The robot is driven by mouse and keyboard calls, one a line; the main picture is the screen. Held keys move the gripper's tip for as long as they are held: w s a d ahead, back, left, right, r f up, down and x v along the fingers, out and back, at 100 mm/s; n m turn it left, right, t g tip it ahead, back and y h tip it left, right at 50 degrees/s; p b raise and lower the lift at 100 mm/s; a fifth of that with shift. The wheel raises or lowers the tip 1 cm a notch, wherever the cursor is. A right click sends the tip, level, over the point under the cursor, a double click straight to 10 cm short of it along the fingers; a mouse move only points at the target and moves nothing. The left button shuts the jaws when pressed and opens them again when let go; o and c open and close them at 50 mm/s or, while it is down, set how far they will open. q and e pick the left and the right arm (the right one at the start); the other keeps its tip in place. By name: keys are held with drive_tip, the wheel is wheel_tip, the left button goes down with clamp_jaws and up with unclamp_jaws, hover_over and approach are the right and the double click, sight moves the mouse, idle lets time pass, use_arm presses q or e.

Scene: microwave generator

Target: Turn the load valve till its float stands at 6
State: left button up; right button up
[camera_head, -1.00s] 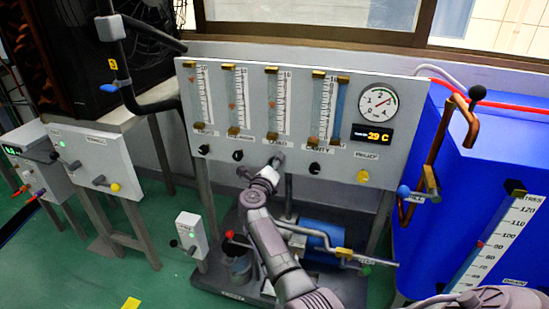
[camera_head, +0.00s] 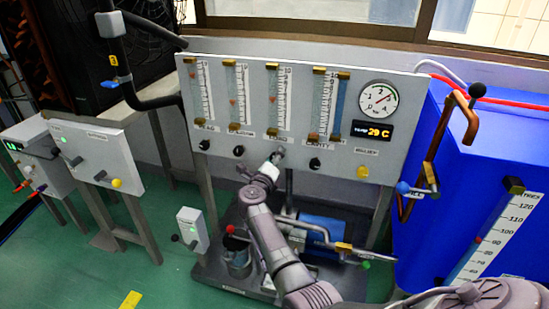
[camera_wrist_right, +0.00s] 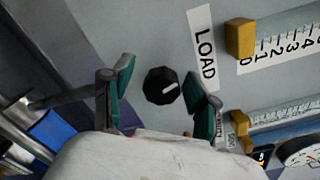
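The load valve is a small black knob (camera_wrist_right: 161,86) with a white pointer mark, beside the LOAD label (camera_wrist_right: 204,52) in the right wrist view. My right gripper (camera_wrist_right: 163,90) is open, with one teal-padded finger on each side of the knob and gaps showing. In the head view the right gripper (camera_head: 274,160) is at the panel below the LOAD label and largely covers the knob. The load flow tube (camera_head: 279,97) is above it. Its small red float (camera_head: 273,101) stands partway up; the exact reading is too small to tell. My left gripper is not in view.
Other flow tubes stand beside the load tube, with black knobs (camera_head: 238,151) (camera_head: 315,163) below. A gauge (camera_head: 378,99), a temperature display (camera_head: 371,132) and a yellow knob (camera_head: 362,171) are at right. A blue tank (camera_head: 480,150) stands further right; pipes are below the panel.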

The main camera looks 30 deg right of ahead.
drive_tip(key=shift+r, duration=0.1)
drive_tip(key=v, duration=0.7)
drive_tip(key=shift+s+a, duration=0.15)
drive_tip(key=shift+a, duration=0.05)
idle(0.4)
